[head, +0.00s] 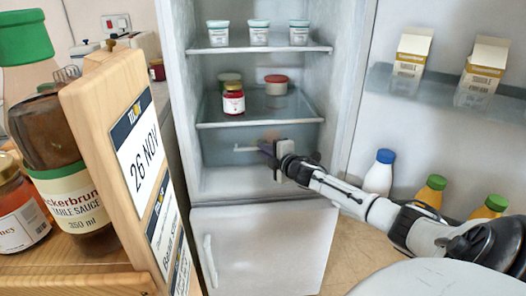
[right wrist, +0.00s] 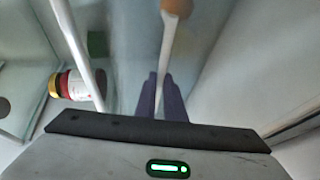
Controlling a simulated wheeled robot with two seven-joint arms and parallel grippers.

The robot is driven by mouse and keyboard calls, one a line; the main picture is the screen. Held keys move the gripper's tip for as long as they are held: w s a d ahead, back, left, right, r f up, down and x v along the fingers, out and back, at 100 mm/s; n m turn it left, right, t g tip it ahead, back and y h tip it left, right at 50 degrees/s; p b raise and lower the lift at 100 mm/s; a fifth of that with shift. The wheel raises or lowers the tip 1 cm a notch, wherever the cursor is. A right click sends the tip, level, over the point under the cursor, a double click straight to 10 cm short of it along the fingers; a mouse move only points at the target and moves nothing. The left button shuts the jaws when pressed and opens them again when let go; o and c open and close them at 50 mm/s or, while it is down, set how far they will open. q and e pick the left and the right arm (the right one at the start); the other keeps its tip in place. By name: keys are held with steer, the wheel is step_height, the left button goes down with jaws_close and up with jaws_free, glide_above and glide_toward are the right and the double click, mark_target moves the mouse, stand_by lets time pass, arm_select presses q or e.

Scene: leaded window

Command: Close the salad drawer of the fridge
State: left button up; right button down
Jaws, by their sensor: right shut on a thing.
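The salad drawer (head: 222,153) is a translucent bin low in the open fridge, below the lower glass shelf. My right gripper (head: 268,150) reaches in from the right at the drawer front. A rounded orange-brown thing (right wrist: 178,7) shows at the bar's far end in that view. How far out the drawer stands is hard to tell. My left gripper is not in view.
The lower shelf (head: 260,123) holds a red jar (head: 233,99) and tubs above the drawer. The open fridge door at right holds cartons (head: 412,54) and bottles (head: 379,172). A wooden calendar board (head: 110,130) and sauce bottle (head: 62,165) stand close at left.

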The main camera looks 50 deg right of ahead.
steer(key=c, duration=2)
jaws_free()
steer(key=shift+w+d+r, duration=0.15)
steer(key=shift+d+r, duration=0.05)
steer(key=shift+o, duration=0.8)
steer(key=shift+f, duration=0.1)
steer(key=p+v, duration=0.2)
steer(key=v, duration=0.8)
steer(key=shift+a, duration=0.15)
